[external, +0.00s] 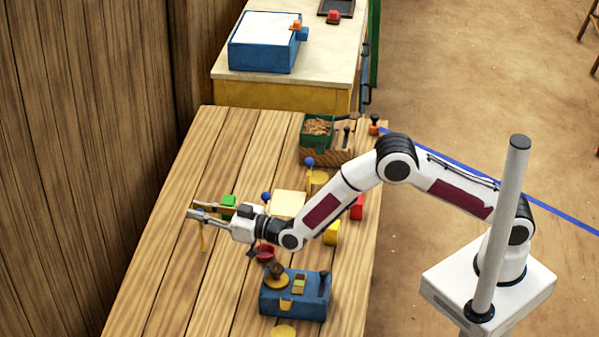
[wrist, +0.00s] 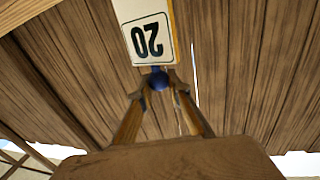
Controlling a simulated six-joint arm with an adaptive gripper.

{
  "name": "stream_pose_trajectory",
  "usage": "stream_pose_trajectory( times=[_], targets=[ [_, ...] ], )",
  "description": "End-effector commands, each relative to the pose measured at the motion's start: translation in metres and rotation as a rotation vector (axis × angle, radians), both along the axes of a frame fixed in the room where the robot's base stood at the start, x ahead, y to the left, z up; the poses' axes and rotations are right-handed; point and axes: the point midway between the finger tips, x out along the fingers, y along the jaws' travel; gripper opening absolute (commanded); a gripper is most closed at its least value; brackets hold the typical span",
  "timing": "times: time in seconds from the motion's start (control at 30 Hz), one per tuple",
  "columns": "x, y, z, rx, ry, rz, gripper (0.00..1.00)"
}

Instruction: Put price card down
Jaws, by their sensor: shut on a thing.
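The price card (wrist: 147,38) is white with a dark-bordered "20", upside down in the wrist view. A blue ball knob (wrist: 159,80) is at its near end. My gripper (wrist: 159,88) is shut on this knob, one finger on each side. In the external view my gripper (external: 191,210) is over the left part of the wooden table (external: 170,275). The card shows there as a thin yellowish strip (external: 203,238) hanging below the fingers. I cannot tell whether its lower edge touches the table.
A green block (external: 228,201), red bowl (external: 266,253), yellow block (external: 332,233), red block (external: 357,208) and cream plate (external: 288,203) are on the table. A blue scale (external: 294,303) is near the front. A green bin (external: 316,130) stands at the back. The table's left side is clear.

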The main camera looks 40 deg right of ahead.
Motion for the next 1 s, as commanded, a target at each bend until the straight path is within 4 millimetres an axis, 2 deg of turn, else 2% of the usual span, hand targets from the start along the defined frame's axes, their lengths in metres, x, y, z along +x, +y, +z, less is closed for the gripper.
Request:
stream_pose_trajectory(
  times=[0.03, 0.3, 0.6, 0.73, 1.0],
  targets=[
    [-0.015, 0.014, 0.0, 0.002, -0.001, 0.02, 0.01],
    [-0.087, 0.072, 0.001, 0.007, 0.002, 0.098, 0.01],
    [-0.163, 0.119, 0.003, 0.008, 0.003, 0.157, 0.01],
    [-0.182, 0.129, 0.004, 0.006, 0.003, 0.16, 0.01],
    [-0.173, 0.122, 0.005, -0.016, -0.006, 0.106, 0.01]
  ],
)
